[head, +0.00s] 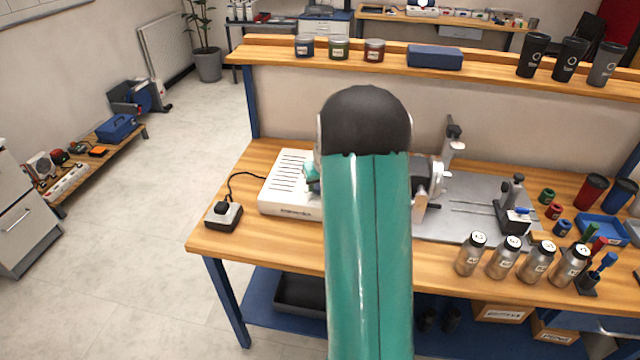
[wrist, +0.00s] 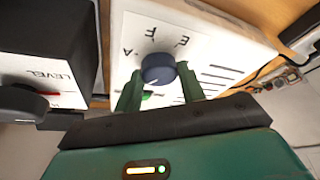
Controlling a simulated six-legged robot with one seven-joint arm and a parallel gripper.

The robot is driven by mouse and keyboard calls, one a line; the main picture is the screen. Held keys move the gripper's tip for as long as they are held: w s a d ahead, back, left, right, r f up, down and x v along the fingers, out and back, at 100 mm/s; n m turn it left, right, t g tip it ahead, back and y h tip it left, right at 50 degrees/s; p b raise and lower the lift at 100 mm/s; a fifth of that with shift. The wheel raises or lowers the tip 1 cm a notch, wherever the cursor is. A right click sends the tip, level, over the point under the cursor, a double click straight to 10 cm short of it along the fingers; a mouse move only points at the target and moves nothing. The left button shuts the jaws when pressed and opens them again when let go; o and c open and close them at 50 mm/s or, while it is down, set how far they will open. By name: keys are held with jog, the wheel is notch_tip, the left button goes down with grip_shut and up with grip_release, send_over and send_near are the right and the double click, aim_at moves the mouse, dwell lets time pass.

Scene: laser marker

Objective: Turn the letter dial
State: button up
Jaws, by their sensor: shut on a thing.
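The letter dial (wrist: 158,68) is a round dark blue knob on a white panel (wrist: 215,45). Letters are printed around it, among them A, F and E. My gripper (wrist: 159,77) has its two green fingers on either side of the knob, shut on it. Where the knob points is too small to tell. In the head view the white machine (head: 286,178) stands on the workbench. The dial is hidden there behind my arm, and only a bit of my gripper (head: 311,172) shows beside the machine.
In the wrist view a dark box with a LEVEL knob (wrist: 22,103) stands close on the left. A small box with a black knob (head: 223,214) lies left of the machine. Steel bottles (head: 503,258) line the workbench's front right.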

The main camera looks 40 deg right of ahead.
jog(key=m, duration=0.2)
jog(key=m+h, duration=0.1)
jog(key=m+g+h, duration=0.1)
jog(key=m, duration=0.1)
jog(key=shift+w+a+m, duration=0.2)
jog(key=shift+a+m, duration=0.05)
jog(key=shift+m, duration=0.05)
jog(key=m+g, duration=0.1)
jog(key=m, duration=0.1)
jog(key=m+g, duration=0.1)
jog(key=m, duration=0.2)
jog(key=shift+h, duration=0.4)
jog(key=o, duration=1)
jog(key=shift+c, duration=0.2)
jog(key=v, duration=1.3)
jog(key=shift+r, duration=0.35)
